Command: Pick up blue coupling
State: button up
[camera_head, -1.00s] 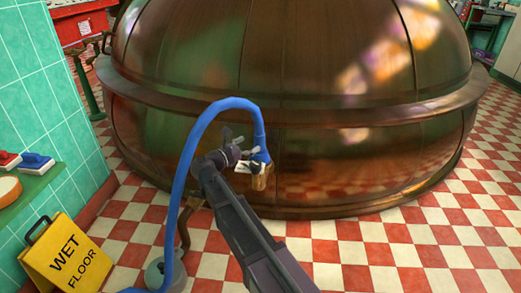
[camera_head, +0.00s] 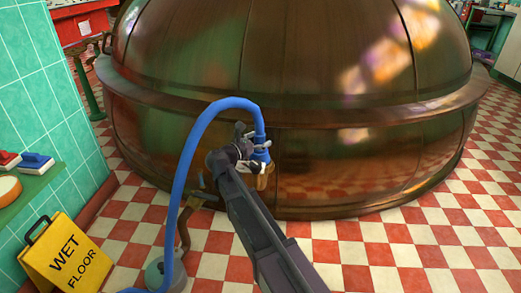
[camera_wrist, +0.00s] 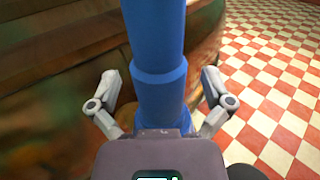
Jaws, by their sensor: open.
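The blue coupling (camera_head: 261,153) is the thicker end of a blue hose (camera_head: 184,165), which arches up and over in front of the copper kettle (camera_head: 330,165). It sits upright at a copper-coloured fitting (camera_head: 265,179) low on the kettle's side. My gripper (camera_head: 248,138) is at the coupling in the head view and partly covers it. In the wrist view the coupling (camera_wrist: 160,98) stands between the two spread fingers of my gripper (camera_wrist: 160,80), with a visible gap on both sides. The coupling's lower end is hidden behind my gripper's palm.
A yellow wet floor sign (camera_head: 66,258) stands at the lower left. A green shelf (camera_head: 40,190) with brushes (camera_head: 35,163) is on the tiled wall. A round grey-green thing (camera_head: 160,274) stands beside the hose. The checkered floor (camera_head: 430,240) at right is clear.

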dwell(0.5)
jog(key=c, duration=1.2)
